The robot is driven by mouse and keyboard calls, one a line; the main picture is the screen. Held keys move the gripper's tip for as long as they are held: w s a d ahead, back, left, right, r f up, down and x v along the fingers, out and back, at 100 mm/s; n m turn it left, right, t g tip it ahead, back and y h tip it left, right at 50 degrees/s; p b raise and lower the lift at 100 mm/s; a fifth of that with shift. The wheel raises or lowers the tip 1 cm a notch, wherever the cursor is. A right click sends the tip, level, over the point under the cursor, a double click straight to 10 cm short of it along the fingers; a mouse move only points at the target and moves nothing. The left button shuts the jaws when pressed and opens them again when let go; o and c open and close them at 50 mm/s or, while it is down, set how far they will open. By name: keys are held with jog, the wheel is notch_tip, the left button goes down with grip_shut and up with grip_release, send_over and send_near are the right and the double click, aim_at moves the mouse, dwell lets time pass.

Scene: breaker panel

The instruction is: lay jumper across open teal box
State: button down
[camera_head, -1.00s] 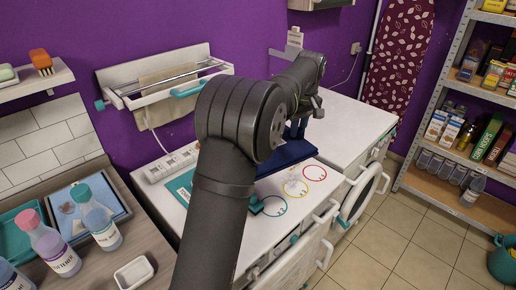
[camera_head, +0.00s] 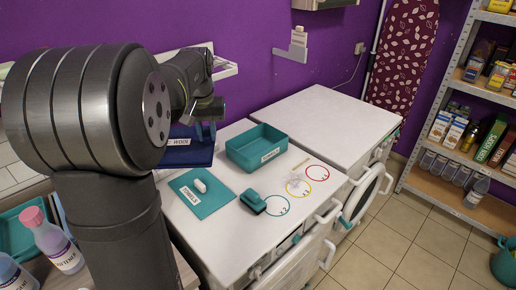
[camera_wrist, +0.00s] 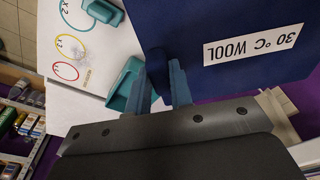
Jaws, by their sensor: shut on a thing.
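A dark navy flat piece (camera_head: 180,157) with a white "30 °C WOOL" label is the only thing that fits the jumper. My gripper (camera_head: 205,131) is shut on it and holds it at the left back of the white machine top. In the wrist view, the fingers (camera_wrist: 168,84) close at the edge of the navy piece (camera_wrist: 190,22). The open teal box (camera_head: 240,153) stands to the right of the navy piece, apart from it in the head view. Its inside looks empty. In the wrist view part of the teal box (camera_wrist: 128,84) shows beside the fingers.
A flat teal panel (camera_head: 213,203) with a white knob lies in front of the box. A teal clip-like item (camera_head: 253,202) lies near several coloured rings (camera_head: 300,187). A second white machine top (camera_head: 325,118) at the right is clear. Bottles (camera_head: 58,245) stand at the left.

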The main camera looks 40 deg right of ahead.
jog(key=d+f+m, duration=0.3)
jog(key=d+m, duration=0.4)
jog(key=d, duration=0.4)
jog(key=s+d+f+m+g, duration=0.1)
jog(key=d+f+m, duration=0.2)
jog(key=d+m, duration=0.4)
jog(key=d, duration=0.5)
jog(key=shift+s+m+h, duration=0.15)
jog(key=shift+m+h, duration=0.15)
notch_tip(320, 180, down, 7)
jog(key=shift+r+g, duration=0.15)
jog(key=shift+g, duration=0.15)
jog(key=shift+f, duration=0.6)
jog(key=c, duration=1.2)
grip_release()
jog(key=shift+f, duration=0.1)
